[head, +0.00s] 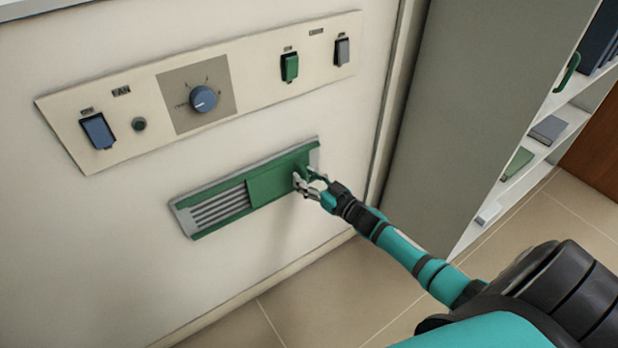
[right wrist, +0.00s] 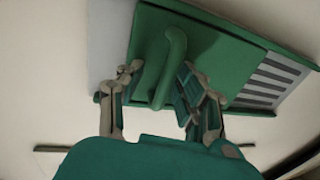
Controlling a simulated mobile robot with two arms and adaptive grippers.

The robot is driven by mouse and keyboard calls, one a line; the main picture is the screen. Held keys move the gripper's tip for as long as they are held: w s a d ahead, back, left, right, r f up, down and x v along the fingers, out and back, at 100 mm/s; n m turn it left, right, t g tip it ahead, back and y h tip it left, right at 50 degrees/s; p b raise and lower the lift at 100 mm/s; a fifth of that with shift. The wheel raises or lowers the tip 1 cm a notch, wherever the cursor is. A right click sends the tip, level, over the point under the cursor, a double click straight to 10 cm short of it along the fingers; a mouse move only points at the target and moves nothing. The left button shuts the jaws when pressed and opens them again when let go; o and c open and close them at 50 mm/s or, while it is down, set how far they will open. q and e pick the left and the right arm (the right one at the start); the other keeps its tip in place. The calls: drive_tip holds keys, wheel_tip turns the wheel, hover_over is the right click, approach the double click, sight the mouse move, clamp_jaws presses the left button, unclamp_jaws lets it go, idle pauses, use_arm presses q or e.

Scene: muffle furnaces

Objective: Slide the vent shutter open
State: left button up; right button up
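The green vent shutter (head: 268,182) sits in a long vent frame (head: 183,207) on the pale wall panel. Grey slats (head: 220,207) show to the left of it, and a plain grey strip shows at the frame's right end. In the right wrist view, the shutter (right wrist: 220,58) carries a raised green bar handle (right wrist: 172,62). My right gripper (head: 309,180) is at the handle. In the right wrist view, its fingers (right wrist: 157,88) are spread on either side of the handle, with a gap on the left side. My left gripper is not in view.
Above the vent is a control panel (head: 150,95) with a blue knob (head: 203,98), a blue switch (head: 97,131), a green switch (head: 289,67) and a grey switch (head: 342,51). A shelf unit (head: 545,140) stands to the right. The wall around the vent is clear.

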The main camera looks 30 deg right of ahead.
drive_tip(key=v, duration=1.2)
drive_tip(key=s+a+f+m+g+h, duration=0.1)
drive_tip(key=s+a+f+g+h, duration=0.15)
drive_tip(key=f, duration=0.55)
drive_tip(key=s+a+f+m+g+h, duration=0.1)
drive_tip(key=s+a+f+g+h, duration=0.2)
drive_tip(key=f, duration=0.5)
drive_tip(key=s+a+f+n+g+y, duration=0.1)
drive_tip(key=s+a+f+g, duration=0.35)
drive_tip(key=s, duration=0.35)
drive_tip(key=s+a+f+g+y, duration=0.1)
drive_tip(key=s+a+f+g, duration=0.4)
drive_tip(key=s, duration=0.3)
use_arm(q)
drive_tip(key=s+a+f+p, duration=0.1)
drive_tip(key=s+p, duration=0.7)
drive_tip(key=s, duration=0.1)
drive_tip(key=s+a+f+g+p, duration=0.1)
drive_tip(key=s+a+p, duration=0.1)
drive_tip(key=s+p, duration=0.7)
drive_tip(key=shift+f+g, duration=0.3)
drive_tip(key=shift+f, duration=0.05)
use_arm(e)
drive_tip(key=s+d+f+n+g, duration=0.1)
drive_tip(key=s+f, duration=0.1)
drive_tip(key=s, duration=1.6)
drive_tip(key=shift+s+d+g, duration=0.2)
drive_tip(key=shift+s+g, duration=0.05)
drive_tip(key=shift+g, duration=0.05)
